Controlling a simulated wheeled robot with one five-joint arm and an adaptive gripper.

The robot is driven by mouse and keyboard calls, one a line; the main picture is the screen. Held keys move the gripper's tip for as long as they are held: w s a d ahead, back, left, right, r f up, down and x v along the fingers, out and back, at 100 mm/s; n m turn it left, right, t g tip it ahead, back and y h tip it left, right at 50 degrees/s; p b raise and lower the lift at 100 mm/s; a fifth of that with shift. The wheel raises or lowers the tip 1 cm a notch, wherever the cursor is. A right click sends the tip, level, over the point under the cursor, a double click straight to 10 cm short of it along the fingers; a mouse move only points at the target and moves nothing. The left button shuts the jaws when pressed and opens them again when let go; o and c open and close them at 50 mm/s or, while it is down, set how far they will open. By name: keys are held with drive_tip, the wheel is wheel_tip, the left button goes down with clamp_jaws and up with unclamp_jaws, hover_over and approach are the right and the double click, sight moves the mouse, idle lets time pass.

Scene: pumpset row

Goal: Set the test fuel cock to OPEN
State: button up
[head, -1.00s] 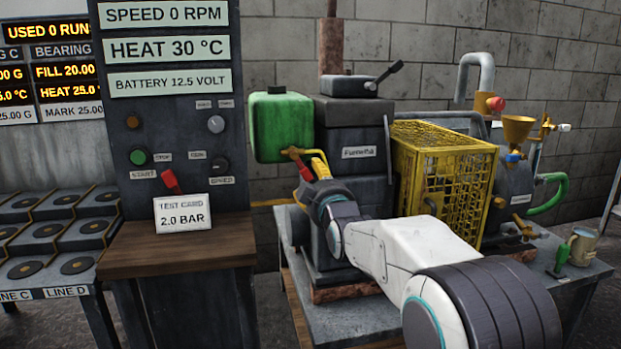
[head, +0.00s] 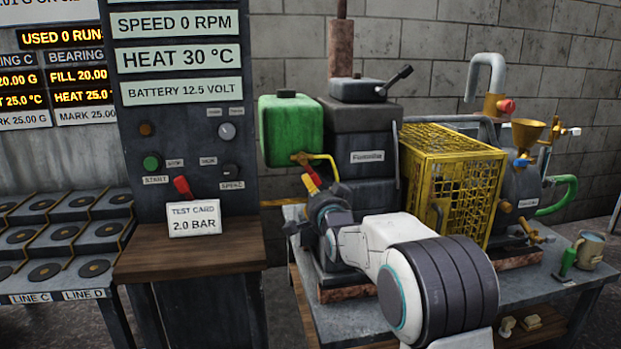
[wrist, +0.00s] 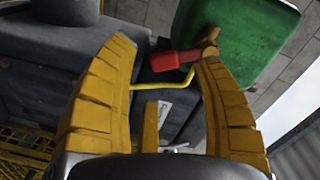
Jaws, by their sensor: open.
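The fuel cock (head: 299,158) is a small brass fitting under the green fuel tank (head: 290,130), with a thin yellow pipe leading off it. Its red lever (wrist: 168,61) lies roughly sideways in the wrist view, between my two fingers in the picture, with its brass body (wrist: 209,45) by the right fingertip. My gripper (wrist: 163,55) is open with yellow fingers spread and nothing held. In the head view my gripper (head: 312,184) is just below the cock. I cannot tell whether a finger touches the lever. No position marking on the cock is readable.
The dark engine (head: 370,140) stands right behind my gripper. A yellow mesh guard (head: 450,185) is to its right, with a brass funnel (head: 527,133) beyond. The control panel (head: 180,120) with a red lever and a test card (head: 194,218) reading 2.0 BAR is at left.

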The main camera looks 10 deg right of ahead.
sight(312, 179)
drive_tip(key=shift+w+r+m+t+b, duration=0.15)
drive_tip(key=shift+w+m, duration=1.1)
drive_tip(key=shift+m, duration=1.8)
drive_tip(key=shift+w+r+m+t+b, duration=0.1)
drive_tip(key=shift+w+r+m, duration=0.2)
drive_tip(key=shift+w+m, duration=1.85)
drive_tip(key=shift+w+r+m+t+b, duration=0.1)
drive_tip(key=shift+w+r+m+b, duration=0.15)
drive_tip(key=shift+m, duration=3.75)
drive_tip(key=shift+c, duration=0.4)
clamp_jaws()
